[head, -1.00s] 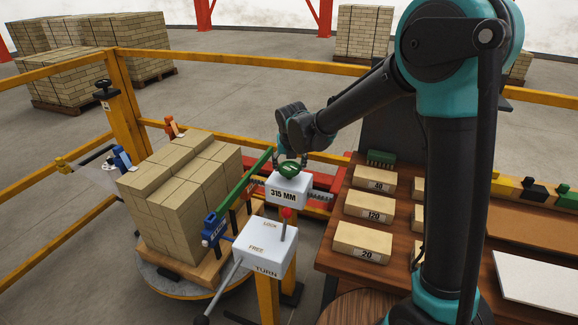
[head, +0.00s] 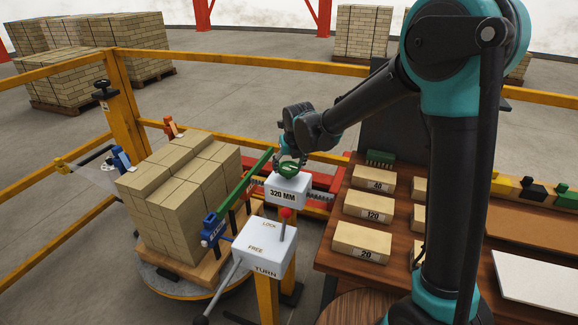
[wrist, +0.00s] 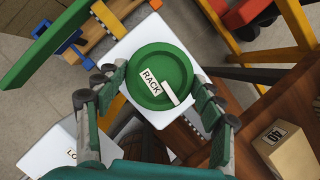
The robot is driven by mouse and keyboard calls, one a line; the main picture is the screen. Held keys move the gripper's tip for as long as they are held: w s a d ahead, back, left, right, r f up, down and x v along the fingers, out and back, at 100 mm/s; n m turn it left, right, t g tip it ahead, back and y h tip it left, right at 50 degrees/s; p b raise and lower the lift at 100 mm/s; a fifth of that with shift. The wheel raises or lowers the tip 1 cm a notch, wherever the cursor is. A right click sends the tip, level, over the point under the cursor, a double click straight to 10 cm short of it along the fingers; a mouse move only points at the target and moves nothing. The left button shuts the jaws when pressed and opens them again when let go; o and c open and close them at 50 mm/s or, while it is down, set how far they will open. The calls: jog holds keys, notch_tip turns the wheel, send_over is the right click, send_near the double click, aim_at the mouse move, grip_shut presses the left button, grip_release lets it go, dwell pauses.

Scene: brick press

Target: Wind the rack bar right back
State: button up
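The green handwheel marked RACK (wrist: 160,78) sits on top of a white box (head: 290,186) whose display reads 320 MM. In the head view the wheel (head: 287,170) is partly hidden under my gripper (head: 290,158). In the wrist view my gripper (wrist: 160,85) has one finger on each side of the wheel, close against its rim. The green rack bar (head: 245,183) runs beside the brick stack (head: 180,190), with a blue block at its near end. A toothed grey rack (head: 322,197) shows right of the box.
A white box marked LOCK, FREE and TURN (head: 263,248) with a red-knobbed lever stands in front. A wooden table (head: 335,262) with numbered blocks is at right. Yellow rails (head: 230,58) fence the place. The brick stack stands on a turntable at left.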

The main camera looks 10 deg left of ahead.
jog(key=o, duration=0.4)
jog(key=v, duration=1.2)
jog(key=shift+s, duration=0.1)
